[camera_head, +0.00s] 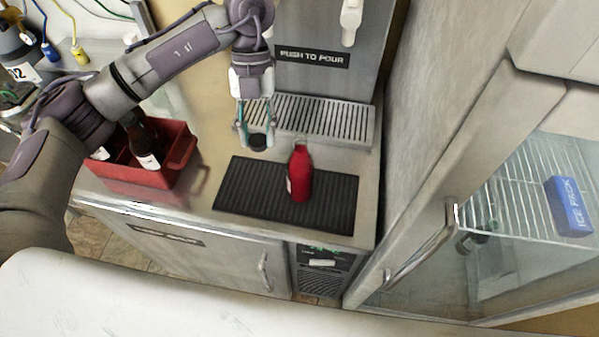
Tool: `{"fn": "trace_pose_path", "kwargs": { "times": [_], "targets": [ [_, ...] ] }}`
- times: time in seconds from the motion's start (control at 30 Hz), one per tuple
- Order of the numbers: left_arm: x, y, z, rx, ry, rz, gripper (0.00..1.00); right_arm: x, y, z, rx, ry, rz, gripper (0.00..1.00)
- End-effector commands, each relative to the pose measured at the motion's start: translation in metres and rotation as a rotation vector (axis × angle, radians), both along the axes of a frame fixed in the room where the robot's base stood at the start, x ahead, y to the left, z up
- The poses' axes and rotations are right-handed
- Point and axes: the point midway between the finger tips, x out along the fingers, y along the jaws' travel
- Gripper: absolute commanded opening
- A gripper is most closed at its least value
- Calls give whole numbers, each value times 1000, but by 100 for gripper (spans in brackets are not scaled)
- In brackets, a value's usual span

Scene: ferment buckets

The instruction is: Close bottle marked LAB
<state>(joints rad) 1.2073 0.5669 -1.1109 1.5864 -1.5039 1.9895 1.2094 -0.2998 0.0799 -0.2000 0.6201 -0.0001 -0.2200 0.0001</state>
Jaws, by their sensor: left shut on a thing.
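A red bottle (301,174) stands upright on a black ribbed mat (248,199) on the metal counter. A pale label shows at its left edge, but I cannot read it. My left gripper (258,139) points down, just behind and to the left of the bottle. It is shut on a small black cap (258,142), apart from the bottle. The bottle's top shows a pale grey neck. My right gripper is out of view.
A red crate (181,153) with dark bottles stands at the left of the counter. A drip tray (318,121) under a "PUSH TO POUR" tap panel (312,57) is behind. A glass-door fridge with a blue ice pack (570,206) stands at the right.

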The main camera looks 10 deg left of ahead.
Motion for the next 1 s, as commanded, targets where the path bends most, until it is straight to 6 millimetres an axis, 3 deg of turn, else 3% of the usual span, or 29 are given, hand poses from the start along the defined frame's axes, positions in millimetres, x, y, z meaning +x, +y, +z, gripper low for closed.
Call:
{"fn": "trace_pose_path", "kwargs": {
  "times": [0.6, 0.8, 1.0],
  "targets": [
    [-3, 26, -11, -3, 2, -1856, 25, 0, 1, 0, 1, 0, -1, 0],
    [-5, 33, -13, -10, 0, -2365, 25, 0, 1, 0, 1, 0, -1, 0],
    [-5, 38, -11, -9, -2, -2762, 25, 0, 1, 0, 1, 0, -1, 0]
  ]
}}
